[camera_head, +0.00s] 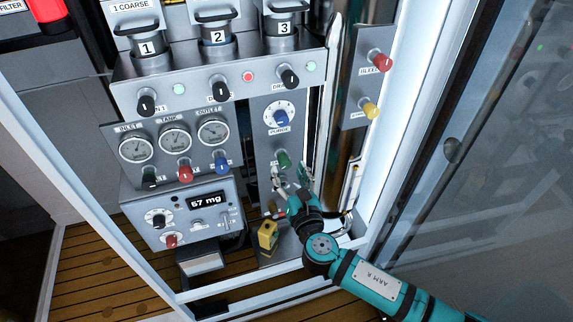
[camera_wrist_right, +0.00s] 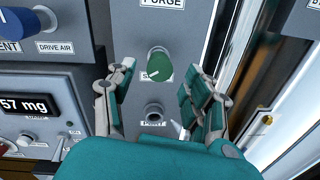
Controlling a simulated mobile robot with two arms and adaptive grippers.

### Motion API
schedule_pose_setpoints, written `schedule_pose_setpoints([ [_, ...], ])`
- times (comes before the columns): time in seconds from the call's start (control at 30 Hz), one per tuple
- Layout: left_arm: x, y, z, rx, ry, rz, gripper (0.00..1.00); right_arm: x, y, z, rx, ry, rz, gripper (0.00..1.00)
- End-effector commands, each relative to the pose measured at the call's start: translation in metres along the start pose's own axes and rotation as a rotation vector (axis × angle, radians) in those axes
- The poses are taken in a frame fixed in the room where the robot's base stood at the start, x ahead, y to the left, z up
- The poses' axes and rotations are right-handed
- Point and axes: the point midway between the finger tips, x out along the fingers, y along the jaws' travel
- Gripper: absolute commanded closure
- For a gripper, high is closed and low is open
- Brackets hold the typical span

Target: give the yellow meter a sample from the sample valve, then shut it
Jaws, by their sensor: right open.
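The green knob (camera_head: 283,160) sits low on the narrow panel under the blue purge knob. It also shows in the right wrist view (camera_wrist_right: 159,64), with a white mark pointing to lower left and a mostly unreadable label under it. A dark round port (camera_wrist_right: 154,113) lies below it. My right gripper (camera_head: 290,176) is open, its fingers spread on either side just short of the green knob; it also shows in the right wrist view (camera_wrist_right: 158,85). The yellow meter (camera_head: 267,236) stands on a ledge at lower left of the gripper, apart from it. My left gripper is not in view.
Blue purge knob (camera_head: 281,117) is above. Red and yellow knobs (camera_head: 370,110) are on a side plate at right. A white frame rail (camera_head: 215,290) crosses in front.

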Motion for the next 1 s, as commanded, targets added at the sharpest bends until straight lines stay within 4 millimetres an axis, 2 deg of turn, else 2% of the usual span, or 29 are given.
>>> schedule_pose_setpoints([
  [0.03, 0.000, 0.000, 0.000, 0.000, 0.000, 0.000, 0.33, 0.009, 0.001, 0.001, 0.000, -0.002, 0.000, 0.47],
  [0.2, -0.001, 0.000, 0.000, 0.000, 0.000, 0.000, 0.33, 0.024, 0.000, 0.000, 0.000, -0.001, 0.000, 0.47],
  [0.57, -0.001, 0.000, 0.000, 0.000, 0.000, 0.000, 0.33, 0.028, 0.000, 0.000, 0.001, 0.000, 0.000, 0.49],
  [0.9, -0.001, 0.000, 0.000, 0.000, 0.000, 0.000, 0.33, 0.028, 0.000, 0.000, 0.001, 0.000, -0.001, 0.93],
  [0.97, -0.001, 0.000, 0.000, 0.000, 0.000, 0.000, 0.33, 0.028, 0.000, 0.000, 0.001, 0.000, -0.001, 1.00],
  [1.0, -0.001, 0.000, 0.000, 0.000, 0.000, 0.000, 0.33, 0.028, 0.000, -0.001, 0.001, 0.000, -0.001, 1.00],
])
